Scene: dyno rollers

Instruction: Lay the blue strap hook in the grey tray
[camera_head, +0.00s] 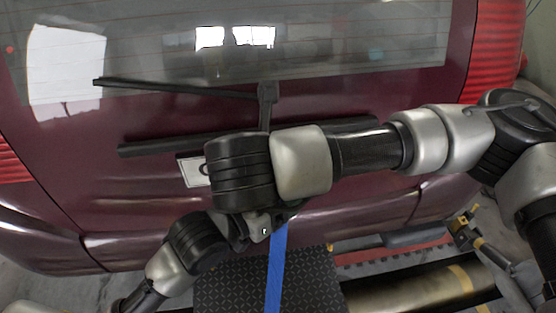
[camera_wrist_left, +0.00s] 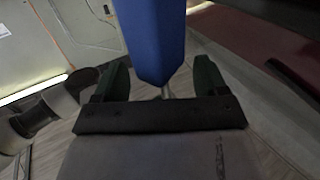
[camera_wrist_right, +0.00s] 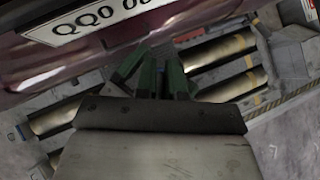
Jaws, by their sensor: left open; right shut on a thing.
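The blue strap hook shows in the head view as a blue strap (camera_head: 277,270) running from below my grippers to the bottom edge. In the left wrist view its blue end (camera_wrist_left: 155,40) tapers to a small metal hook (camera_wrist_left: 166,92) between the fingers. My left gripper (camera_wrist_left: 163,75) is open around it. My right gripper (camera_wrist_right: 160,78) is shut with its green fingers close together. What it grips is hidden, but the strap comes out beside it, so it appears to be the strap hook. I cannot make out the grey tray for certain.
A dark red car (camera_head: 90,215) fills the background, with its rear wiper (camera_head: 180,88) and number plate (camera_wrist_right: 100,15). Metal rollers (camera_wrist_right: 225,48) lie in the floor below. A dark patterned plate (camera_head: 225,285) lies between them.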

